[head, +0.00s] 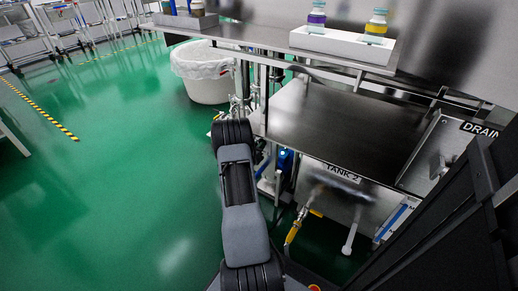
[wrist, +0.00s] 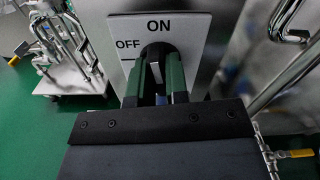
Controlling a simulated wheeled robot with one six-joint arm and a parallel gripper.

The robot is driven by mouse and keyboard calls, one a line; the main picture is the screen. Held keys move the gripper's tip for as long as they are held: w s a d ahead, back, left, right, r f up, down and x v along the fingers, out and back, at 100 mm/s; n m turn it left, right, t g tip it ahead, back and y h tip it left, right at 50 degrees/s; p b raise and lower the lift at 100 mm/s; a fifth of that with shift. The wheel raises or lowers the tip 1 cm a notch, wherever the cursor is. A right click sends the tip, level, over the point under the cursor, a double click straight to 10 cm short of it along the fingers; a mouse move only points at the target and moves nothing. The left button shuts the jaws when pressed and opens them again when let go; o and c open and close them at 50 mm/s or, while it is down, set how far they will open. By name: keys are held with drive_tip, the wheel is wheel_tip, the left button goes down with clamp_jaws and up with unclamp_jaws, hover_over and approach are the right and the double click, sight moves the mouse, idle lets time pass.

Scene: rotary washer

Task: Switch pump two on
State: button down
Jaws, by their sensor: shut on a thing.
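In the wrist view, a black rotary switch knob (wrist: 157,50) sits on a pale plate (wrist: 192,32) marked ON at the top and OFF at the upper left. My gripper (wrist: 156,73) has its two green-faced fingers shut on the knob, one on each side. A light grey bar shows between the fingers, running roughly up toward ON. The fingers hide much of the knob, so its exact angle is hard to tell. No pump number shows on the plate. In the head view, my arm reaches to the bench and hides the switch and gripper.
Metal pipes (wrist: 285,75) run close on the right in the wrist view, with a yellow-handled valve (wrist: 295,154) below. The steel bench (head: 335,125) carries a TANK 2 label. A white bin (head: 205,85) stands behind my arm. Green floor (head: 110,190) is open at left.

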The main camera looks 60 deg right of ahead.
drive_tip(key=shift+m+b, duration=0.3)
drive_tip(key=shift+m, duration=0.5)
drive_tip(key=c, duration=1.1)
unclamp_jaws()
drive_tip(key=shift+a, duration=0.15)
drive_tip(key=a+p, duration=0.4)
drive_tip(key=a, duration=0.9)
drive_tip(key=shift+a, duration=0.3)
